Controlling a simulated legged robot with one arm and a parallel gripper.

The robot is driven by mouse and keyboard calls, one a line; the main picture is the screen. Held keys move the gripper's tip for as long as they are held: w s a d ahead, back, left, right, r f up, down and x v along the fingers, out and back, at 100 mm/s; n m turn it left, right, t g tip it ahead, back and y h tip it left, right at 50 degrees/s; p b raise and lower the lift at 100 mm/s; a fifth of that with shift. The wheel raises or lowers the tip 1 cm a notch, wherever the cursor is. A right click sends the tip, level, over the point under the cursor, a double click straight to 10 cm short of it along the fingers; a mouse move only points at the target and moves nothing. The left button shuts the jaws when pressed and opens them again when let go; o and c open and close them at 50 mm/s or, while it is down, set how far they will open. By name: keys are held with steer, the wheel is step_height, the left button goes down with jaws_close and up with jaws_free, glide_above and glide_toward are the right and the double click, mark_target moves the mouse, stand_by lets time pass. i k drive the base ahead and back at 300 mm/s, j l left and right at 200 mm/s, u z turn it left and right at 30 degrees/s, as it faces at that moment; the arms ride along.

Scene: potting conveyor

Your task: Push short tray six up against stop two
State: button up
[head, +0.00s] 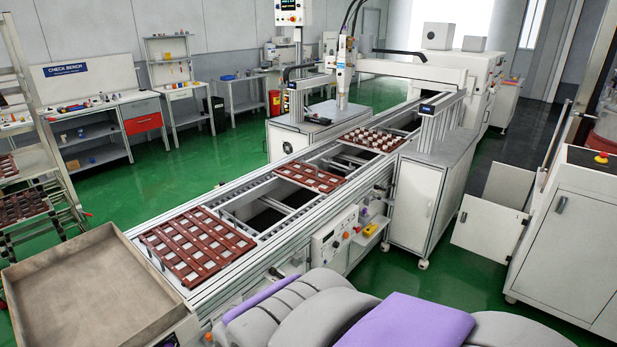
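Three red-brown trays stand on the conveyor (262,240). The near tray (190,240) is the largest, with several rows of pale squares. A shorter tray (310,178) with one visible band of pale squares sits at mid-line. A far tray (372,141) carries several light round-topped pieces near the gantry. No tray number is readable, so I cannot tell for certain which is short tray six; the middle one is the shortest-looking. Stop two cannot be made out. A gap shows between the near and middle trays. My gripper is not in view; only grey and purple parts of me show at the bottom.
An empty grey-brown bin (85,275) stands at the conveyor's near left end. A control panel (335,238) is on the conveyor's right side. A white cabinet (425,200) stands beyond it. A rack (30,190) stands at left. Green floor is open on the left.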

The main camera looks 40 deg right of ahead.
mark_target(305, 175)
steer(key=z, duration=1.3)
steer(key=i+l+u, duration=0.2)
steer(key=i+l, duration=0.15)
steer(key=i, duration=0.25)
steer(key=i+l+u, duration=0.2)
steer(key=i+l, duration=0.25)
steer(key=i, duration=0.15)
steer(key=i+l+u, duration=0.2)
steer(key=i+l, duration=0.35)
steer(key=i+l+u, duration=0.2)
steer(key=i+l, duration=0.35)
steer(key=i+l+u, duration=0.2)
steer(key=i+l, duration=0.25)
steer(key=l, duration=0.3)
